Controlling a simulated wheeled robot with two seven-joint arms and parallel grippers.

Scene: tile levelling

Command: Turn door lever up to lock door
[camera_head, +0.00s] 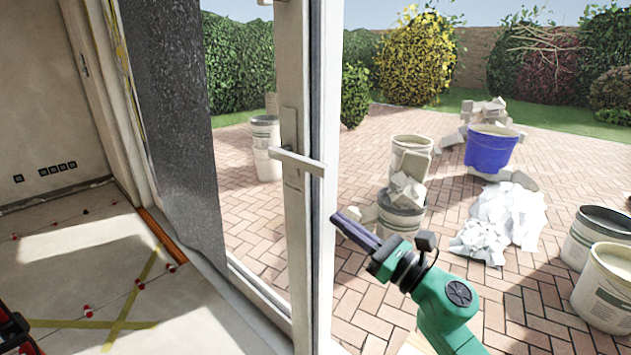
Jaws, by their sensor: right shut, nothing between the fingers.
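The door (328,90) is a pale framed glass door standing in the middle of the view. Its light metal lever (297,160) sits on a tall narrow plate (293,210) and points right, roughly level with a slight downward tilt. My right gripper (336,218) is shut and empty, with dark fingers pointing up and left. It is to the right of and below the lever, apart from it in the picture. My green right arm comes in from the bottom right. My left gripper is not in view.
A brick-paved yard lies beyond, with a blue bucket (491,149), white rubble (507,218) and several pale buckets, two at the right (606,290). A dark grey panel (170,110) stands left of the door. The tiled indoor floor (75,262) has yellow tape.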

